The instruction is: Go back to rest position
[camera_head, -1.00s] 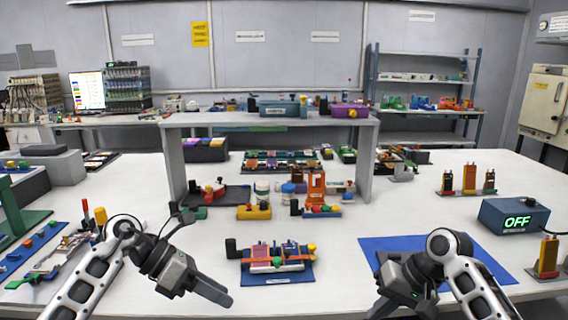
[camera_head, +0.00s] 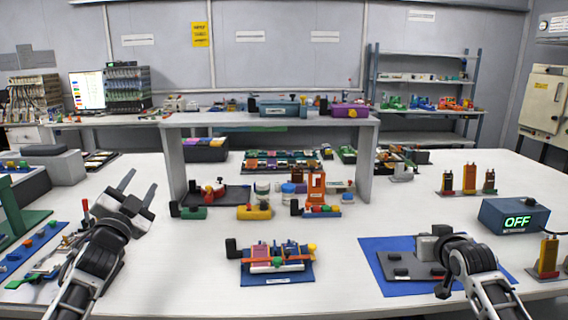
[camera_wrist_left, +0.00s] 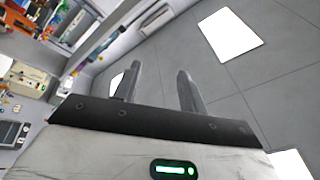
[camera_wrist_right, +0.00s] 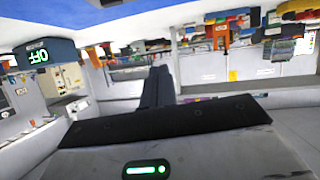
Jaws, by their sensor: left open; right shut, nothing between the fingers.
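My left gripper (camera_head: 138,188) is raised over the left part of the white table, with its two fingers apart and nothing between them. In the left wrist view its fingers (camera_wrist_left: 157,88) point towards the grey ceiling or wall with bright panels. My right gripper (camera_head: 430,248) is over the blue mat at the right, partly hidden by its own wrist. In the right wrist view its fingers (camera_wrist_right: 158,88) are together and empty.
A blue fixture (camera_head: 276,272) with coloured parts sits at the front middle. A blue mat (camera_head: 376,250) bears a dark plate (camera_head: 392,272). A box reading OFF (camera_head: 514,215) stands at right. A white raised shelf (camera_head: 270,121) spans the back. Bare table lies left of the fixture.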

